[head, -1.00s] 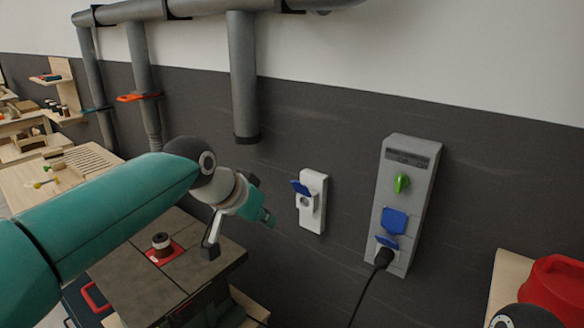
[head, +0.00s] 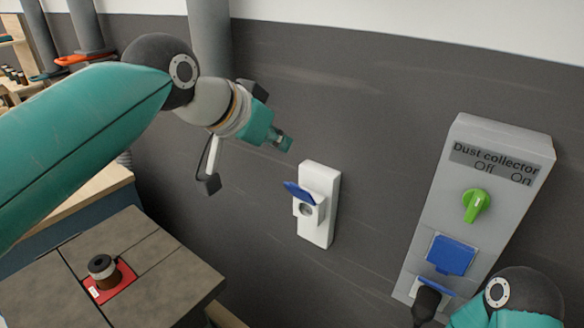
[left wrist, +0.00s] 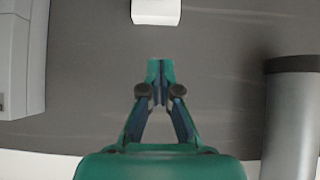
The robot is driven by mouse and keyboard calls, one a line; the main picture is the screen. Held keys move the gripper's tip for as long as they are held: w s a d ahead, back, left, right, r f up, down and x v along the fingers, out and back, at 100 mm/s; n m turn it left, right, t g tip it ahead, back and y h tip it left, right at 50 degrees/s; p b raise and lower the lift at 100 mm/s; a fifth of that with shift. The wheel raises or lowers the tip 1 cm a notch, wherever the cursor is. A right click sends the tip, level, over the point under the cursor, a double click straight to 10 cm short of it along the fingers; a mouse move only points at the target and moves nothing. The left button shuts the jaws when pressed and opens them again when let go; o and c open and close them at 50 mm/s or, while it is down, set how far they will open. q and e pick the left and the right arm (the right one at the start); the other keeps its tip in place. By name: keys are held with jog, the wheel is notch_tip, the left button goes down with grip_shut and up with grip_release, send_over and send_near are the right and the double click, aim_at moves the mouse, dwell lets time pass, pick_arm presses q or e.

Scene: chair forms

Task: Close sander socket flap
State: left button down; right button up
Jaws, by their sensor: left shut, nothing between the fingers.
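A white wall socket (head: 328,222) is on the dark wall in the middle of the head view. Its blue flap (head: 298,192) stands open, sticking out toward the left above the round outlet (head: 305,209). My left gripper (head: 284,142) is shut and empty, above and slightly left of the socket and apart from the flap. In the left wrist view its shut fingers (left wrist: 160,85) point toward a white box at the top edge, which looks like the socket (left wrist: 156,12); the flap cannot be made out there. My right gripper is out of view; only part of that arm shows at bottom right.
A grey dust collector panel (head: 500,185) with a green knob (head: 476,205), a shut blue flap (head: 451,254) and a black plug (head: 427,300) is at right. A workbench (head: 150,285) stands lower left. A grey pipe (head: 209,45) hangs above.

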pick_arm(q)
jog(key=p, duration=0.1)
send_over(291, 183)
jog(key=w, duration=0.2)
jog(key=f, duration=0.4)
jog(key=shift+s+d+f, duration=0.15)
jog(key=shift+d+f, duration=0.15)
jog(key=shift+d, duration=0.05)
jog(key=shift+s+d+p+x, duration=0.1)
jog(key=shift+p+x, duration=0.15)
jog(key=shift+x, duration=0.35)
jog(key=shift+s+d+p+x, duration=0.1)
jog(key=shift+p+x, duration=0.1)
jog(key=shift+x, duration=0.45)
jog(key=shift+s+a+f+b, duration=0.3)
jog(key=shift+s+a+f, duration=0.3)
jog(key=shift+s+a, duration=0.15)
jog(key=shift+s+a+f, duration=0.15)
jog(key=shift+s, duration=0.2)
jog(key=shift+s+a+f, duration=0.15)
jog(key=shift+s+f, duration=0.05)
jog(key=shift+s, duration=0.15)
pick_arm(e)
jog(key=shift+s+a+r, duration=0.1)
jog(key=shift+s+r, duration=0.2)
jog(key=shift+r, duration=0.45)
